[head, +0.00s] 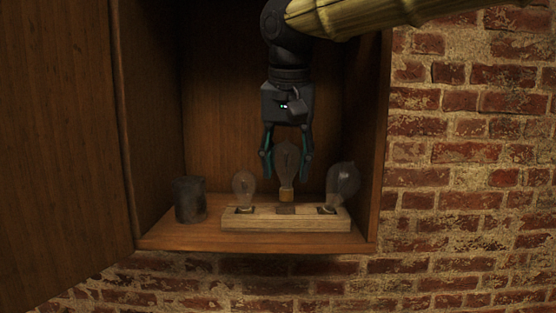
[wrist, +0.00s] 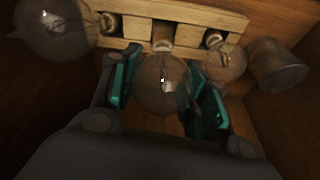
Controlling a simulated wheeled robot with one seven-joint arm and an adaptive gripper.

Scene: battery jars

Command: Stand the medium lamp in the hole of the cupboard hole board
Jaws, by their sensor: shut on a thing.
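The medium lamp (head: 286,165), a clear glass bulb with a brass base, hangs upright in my gripper (head: 286,160). My gripper is shut on its glass, with a finger on each side. The lamp's base is just above the middle hole of the wooden hole board (head: 290,223); I cannot tell whether it touches the board. The lamp also shows in the wrist view (wrist: 162,82) between the teal fingers (wrist: 165,95), its base toward the board's middle hole. A smaller lamp (head: 243,184) stands in the left hole and a larger lamp (head: 343,180) at the right hole, leaning right.
A dark cylindrical jar (head: 189,199) stands left of the board on the cupboard floor (head: 165,238). The cupboard's open door (head: 60,140) is at left. The right cupboard wall (head: 368,140) is close to the larger lamp. Brick wall (head: 460,180) surrounds the cupboard.

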